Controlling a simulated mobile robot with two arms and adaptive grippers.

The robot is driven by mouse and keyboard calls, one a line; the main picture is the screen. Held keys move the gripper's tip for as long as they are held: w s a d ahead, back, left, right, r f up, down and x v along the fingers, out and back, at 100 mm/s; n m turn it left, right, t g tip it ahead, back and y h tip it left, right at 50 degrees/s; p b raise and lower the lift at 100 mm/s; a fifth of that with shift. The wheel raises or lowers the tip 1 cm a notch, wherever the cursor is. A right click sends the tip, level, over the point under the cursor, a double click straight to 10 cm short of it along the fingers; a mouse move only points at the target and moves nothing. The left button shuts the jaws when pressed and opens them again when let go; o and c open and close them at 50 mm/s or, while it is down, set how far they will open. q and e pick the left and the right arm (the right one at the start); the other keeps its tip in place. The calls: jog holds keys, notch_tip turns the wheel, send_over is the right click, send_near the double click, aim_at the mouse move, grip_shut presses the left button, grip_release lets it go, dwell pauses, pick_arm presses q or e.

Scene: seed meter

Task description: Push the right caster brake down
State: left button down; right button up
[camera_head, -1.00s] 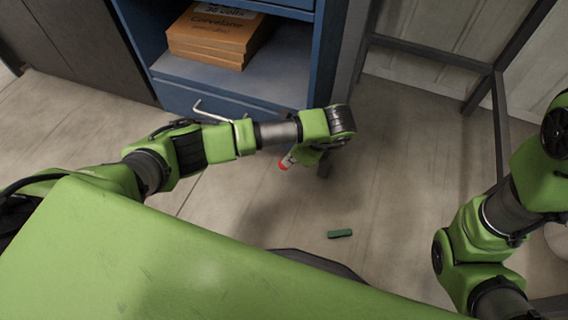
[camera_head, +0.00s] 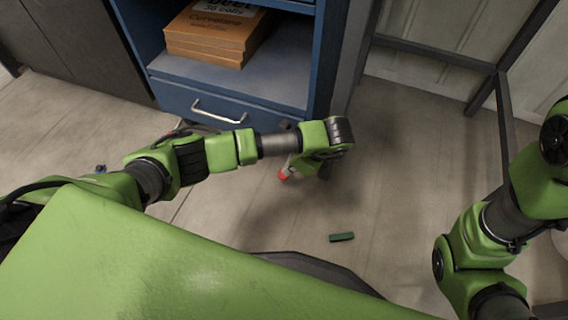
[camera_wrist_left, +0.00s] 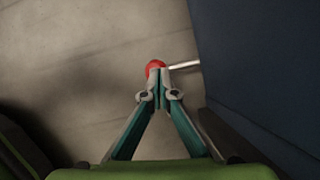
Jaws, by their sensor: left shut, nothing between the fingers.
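The right caster brake shows as a red knob (camera_head: 284,175) low by the right front corner of the blue cabinet (camera_head: 240,100). In the left wrist view the red knob (camera_wrist_left: 154,67) sits on a thin pale metal rod (camera_wrist_left: 184,65) that runs right towards the cabinet. My left gripper (camera_wrist_left: 160,75) is shut and empty, its fingertips right over the knob and partly covering it. Whether they touch cannot be told. The caster is hidden behind my left arm. My right arm shows at the right edge; its gripper is out of view.
A drawer handle (camera_head: 218,116) sticks out of the cabinet front close to my left arm. A small green piece (camera_head: 341,237) lies on the floor. A dark metal frame (camera_head: 503,115) stands at the right.

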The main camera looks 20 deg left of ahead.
pick_arm(q)
jog(key=shift+d, duration=0.1)
jog(key=d, duration=0.2)
jog(key=r+p, duration=0.1)
jog(key=shift+s+d, duration=0.35)
jog(key=shift+d, duration=0.05)
jog(key=shift+r, duration=0.1)
jog(key=v, duration=1.2)
